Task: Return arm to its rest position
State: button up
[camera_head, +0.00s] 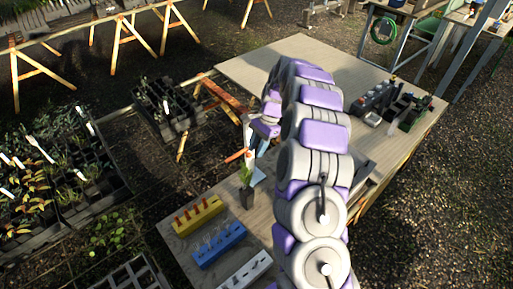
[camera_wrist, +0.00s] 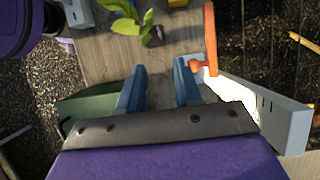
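My gripper (camera_head: 257,163) is over the left part of the wooden table (camera_head: 247,60), at the end of my purple and grey arm. In the wrist view my gripper (camera_wrist: 160,88) has its two blue fingers apart, with only bare wood between them. My arm hides part of the table's middle.
Yellow (camera_head: 197,215), blue (camera_head: 219,244) and white (camera_head: 244,268) holders line the table's near left edge. Dark and green containers (camera_head: 395,104) stand at the right. A black tray of pots (camera_head: 166,106) lies left of the table. The far table end is clear.

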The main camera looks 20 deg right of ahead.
dwell(0.3)
jog(key=s+a+r+n+h, duration=0.1)
jog(key=s+a+r+n, duration=0.3)
jog(key=s+r, duration=0.35)
jog(key=s+a+r+n, duration=0.4)
jog(key=s+r, duration=0.2)
jog(key=s, duration=0.3)
jog(key=s+d+n+h, duration=0.1)
jog(key=s+n, duration=0.1)
jog(key=s, duration=1)
jog(key=s+n+h+b, duration=0.1)
jog(key=s+n+h, duration=0.1)
jog(key=s, duration=1.1)
jog(key=shift+s+d+n, duration=0.15)
jog(key=shift+d+n, duration=0.2)
jog(key=shift+n, duration=0.45)
